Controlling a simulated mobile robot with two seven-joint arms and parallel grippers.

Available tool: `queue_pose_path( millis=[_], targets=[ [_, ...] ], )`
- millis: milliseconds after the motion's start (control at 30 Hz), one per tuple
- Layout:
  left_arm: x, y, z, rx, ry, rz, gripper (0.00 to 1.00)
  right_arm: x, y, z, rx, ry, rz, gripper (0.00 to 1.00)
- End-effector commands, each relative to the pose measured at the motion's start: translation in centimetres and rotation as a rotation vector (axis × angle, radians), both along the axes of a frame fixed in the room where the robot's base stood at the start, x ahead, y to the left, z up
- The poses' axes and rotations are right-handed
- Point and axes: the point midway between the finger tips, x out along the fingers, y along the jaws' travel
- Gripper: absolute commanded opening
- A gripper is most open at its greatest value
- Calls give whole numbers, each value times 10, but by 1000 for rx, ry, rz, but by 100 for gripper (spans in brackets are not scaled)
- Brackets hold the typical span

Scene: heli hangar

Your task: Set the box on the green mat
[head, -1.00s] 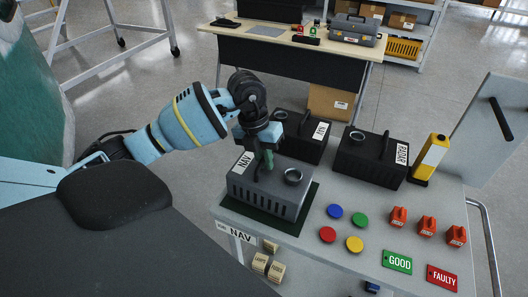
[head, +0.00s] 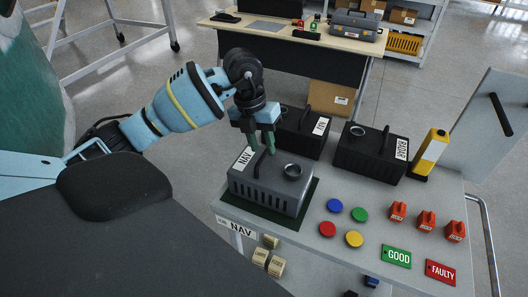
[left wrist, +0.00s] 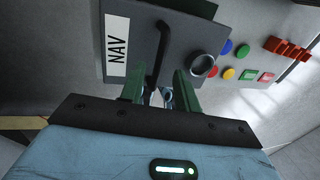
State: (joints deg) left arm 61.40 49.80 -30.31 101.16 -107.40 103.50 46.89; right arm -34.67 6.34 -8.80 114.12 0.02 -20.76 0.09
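The grey box (head: 262,197) labelled NAV sits upright on the dark green mat (head: 308,203), whose edges show along its front and right sides. The box has a black handle and a round port on top. My left gripper (head: 263,148) is just above the handle, open and empty, fingers pointing down. In the left wrist view, the open fingers (left wrist: 160,90) stand on either side of the line of the handle, and the grey box (left wrist: 185,40) is below them. My right gripper is not in view.
Two black boxes, NAV (head: 297,143) and RADAR (head: 365,155), stand behind on the cart. A yellow device (head: 428,152), coloured buttons (head: 335,205), red blocks (head: 427,221) and GOOD (head: 397,257) and FAULTY (head: 440,272) tags lie right. A table (head: 290,32) stands farther back.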

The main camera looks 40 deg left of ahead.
Motion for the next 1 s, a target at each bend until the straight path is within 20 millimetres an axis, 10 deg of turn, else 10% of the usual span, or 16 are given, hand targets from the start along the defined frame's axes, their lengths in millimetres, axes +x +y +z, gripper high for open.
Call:
queue_pose_path(
  millis=[400, 1000],
  targets=[
    [-3, 15, 70, -1, -2, 0, 32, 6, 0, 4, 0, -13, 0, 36],
    [-4, 17, 78, 0, 0, 0, 32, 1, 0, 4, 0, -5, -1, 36]
  ],
)
